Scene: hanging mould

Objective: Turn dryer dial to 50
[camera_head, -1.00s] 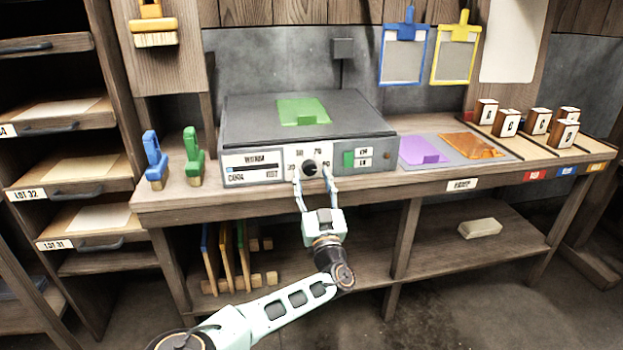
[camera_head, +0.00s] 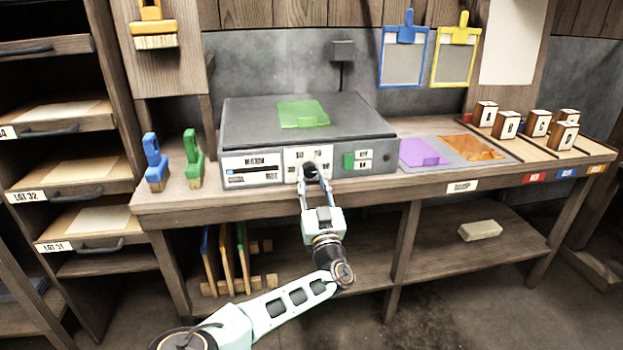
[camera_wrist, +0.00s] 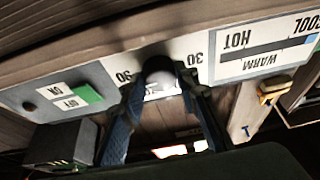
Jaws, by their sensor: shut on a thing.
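The dryer (camera_head: 235,128) is a grey flat-topped box on the workbench, with a green sheet on its top. Its dial is a dark round knob (camera_head: 310,170) on a white plate in the front panel. The wrist view shows the knob (camera_wrist: 158,67) upside down, with printed numbers on both sides, "30" on one and what looks like "90" on the other. My gripper (camera_head: 314,178) is at the front panel with its two fingers closed on the knob from either side. The fingers (camera_wrist: 160,90) also show in the wrist view. The pointer mark on the knob is not readable.
A green switch (camera_head: 348,160) with on and off labels sits right of the dial. A blue brush (camera_head: 154,160) and a green brush (camera_head: 192,158) stand left of the dryer. Purple and orange sheets lie to its right. The space before the bench is clear.

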